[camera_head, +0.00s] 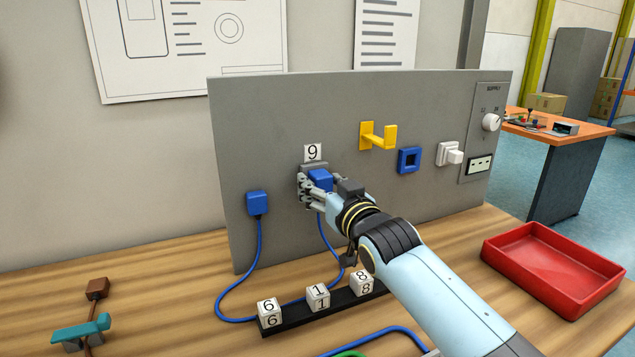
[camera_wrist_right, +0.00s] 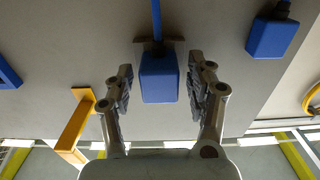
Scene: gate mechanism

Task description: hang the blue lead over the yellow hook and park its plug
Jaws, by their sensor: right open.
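A blue plug (camera_head: 320,179) sits at a grey holder on the panel, under a tag marked 9. The blue lead (camera_head: 325,235) hangs down from it, loops over the table and rises to a second blue plug (camera_head: 257,203) at the panel's left. My right gripper (camera_head: 309,187) is open, with its fingers on either side of the plug under the 9; the wrist view shows this plug (camera_wrist_right: 159,80) between them, with gaps on both sides. The yellow hook (camera_head: 378,136) is bare, up and right of my gripper. A blue square socket (camera_head: 409,160) is empty. My left gripper is not in view.
A white plug (camera_head: 450,153) and a knob (camera_head: 491,122) are on the panel's right. A red tray (camera_head: 550,265) is at right, a teal clamp (camera_head: 82,332) at left.

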